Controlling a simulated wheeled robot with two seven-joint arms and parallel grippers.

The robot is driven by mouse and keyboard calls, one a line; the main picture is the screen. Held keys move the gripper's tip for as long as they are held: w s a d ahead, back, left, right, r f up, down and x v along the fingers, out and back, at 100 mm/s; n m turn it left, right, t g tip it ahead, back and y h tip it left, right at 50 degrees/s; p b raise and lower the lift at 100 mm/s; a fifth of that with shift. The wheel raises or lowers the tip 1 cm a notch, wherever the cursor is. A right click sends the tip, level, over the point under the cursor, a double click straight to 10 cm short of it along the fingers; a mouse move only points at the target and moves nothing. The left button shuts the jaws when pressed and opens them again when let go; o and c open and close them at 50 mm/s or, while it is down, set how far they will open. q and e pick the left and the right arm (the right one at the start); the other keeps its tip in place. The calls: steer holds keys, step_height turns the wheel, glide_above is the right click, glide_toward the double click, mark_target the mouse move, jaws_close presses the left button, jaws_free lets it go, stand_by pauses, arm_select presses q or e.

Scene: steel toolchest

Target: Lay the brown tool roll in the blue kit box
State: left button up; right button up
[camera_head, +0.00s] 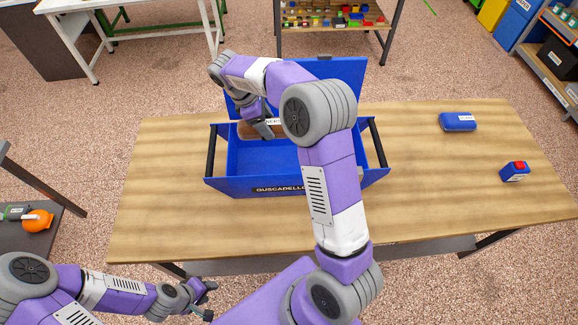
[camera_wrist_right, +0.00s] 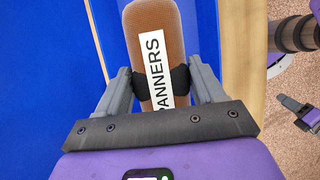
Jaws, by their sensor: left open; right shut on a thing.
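The brown tool roll (camera_wrist_right: 136,32), with a white label reading "PANNERS" in the right wrist view, is held between the dark pads of my right gripper (camera_wrist_right: 160,84). In the head view the right gripper (camera_head: 264,130) is over the back part of the blue kit box (camera_head: 290,187), and a bit of the roll (camera_head: 246,131) shows there. I cannot tell whether the roll touches the box. The box stands on the table with its lid (camera_head: 346,75) raised at the back; my right arm hides its right part. My left gripper (camera_head: 207,291) is open and empty, low before the table's front edge.
The wooden table (camera_head: 160,190) is clear left of the box. A blue case (camera_head: 457,122) and a small blue item with a red top (camera_head: 515,171) lie at its right. Black handles (camera_head: 211,152) rise at the box's ends.

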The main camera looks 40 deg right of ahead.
steer(key=b, duration=0.8)
glide_above(270, 170)
step_height(270, 170, down, 11)
step_height(270, 170, down, 10)
steer(key=b, duration=0.3)
steer(key=shift+d+r, duration=0.1)
steer(key=shift+r, duration=0.05)
steer(key=o, duration=1.3)
steer(key=p+v, duration=0.3)
steer(key=v, duration=0.9)
